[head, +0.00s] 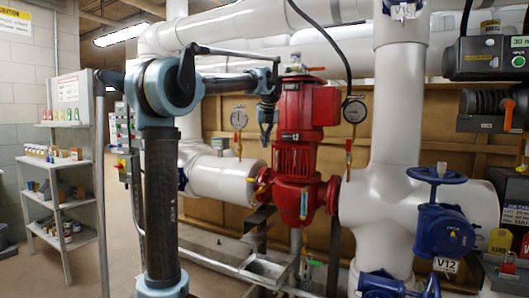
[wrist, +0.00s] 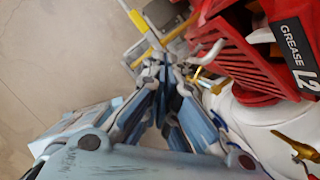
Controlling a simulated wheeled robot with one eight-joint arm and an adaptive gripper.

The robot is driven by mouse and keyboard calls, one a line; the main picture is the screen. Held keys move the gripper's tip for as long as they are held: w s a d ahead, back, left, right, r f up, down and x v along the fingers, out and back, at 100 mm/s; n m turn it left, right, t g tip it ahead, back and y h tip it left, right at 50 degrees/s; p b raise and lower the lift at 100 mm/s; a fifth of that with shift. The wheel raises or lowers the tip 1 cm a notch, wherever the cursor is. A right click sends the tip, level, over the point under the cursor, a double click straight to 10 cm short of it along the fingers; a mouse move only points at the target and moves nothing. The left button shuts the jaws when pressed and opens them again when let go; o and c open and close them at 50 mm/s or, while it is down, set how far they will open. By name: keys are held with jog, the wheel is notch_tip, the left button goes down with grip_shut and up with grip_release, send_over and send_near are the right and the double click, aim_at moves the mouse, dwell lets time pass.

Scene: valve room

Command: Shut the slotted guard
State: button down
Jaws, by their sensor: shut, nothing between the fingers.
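The slotted guard (head: 293,162) is a red vented panel on the red pump (head: 303,105) in the middle of the head view. In the wrist view the slotted guard (wrist: 232,72) fills the upper right, with dark parallel slots. I cannot tell how far it stands open. My gripper (head: 266,142) hangs fingers down beside the pump's left side, close to the guard. In the wrist view my gripper (wrist: 165,65) has its fingertips together with nothing between them, left of the guard. A pale bent handle (wrist: 207,50) shows at the guard's edge near the fingertips.
White pipes (head: 218,177) run left and right of the pump. A gauge (head: 239,119) stands left of my gripper; another gauge (head: 354,111) is right of the pump. A blue valve wheel (head: 437,175) is further right. A shelf (head: 62,200) stands left beside open floor.

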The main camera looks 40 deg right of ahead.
jog(key=s+a+f+m+t+h, duration=0.1)
jog(key=s+t+h, duration=0.1)
jog(key=s, duration=0.4)
jog(key=s+a+f+m+t+h, duration=0.1)
jog(key=s+a+f+m+h, duration=0.1)
jog(key=s, duration=0.3)
send_near(274, 165)
notch_tip(274, 165, down, 4)
jog(key=s+a, duration=0.1)
jog(key=s, duration=0.2)
jog(key=shift+w+d+r, duration=0.2)
jog(key=shift+w+d, duration=0.25)
jog(key=shift+w, duration=0.25)
jog(key=w, duration=0.1)
jog(key=w+d, duration=0.1)
jog(key=w, duration=0.1)
jog(key=w+d, duration=0.1)
jog(key=shift+w+d, duration=0.2)
jog(key=shift+d, duration=0.05)
jog(key=shift+s+a, duration=0.1)
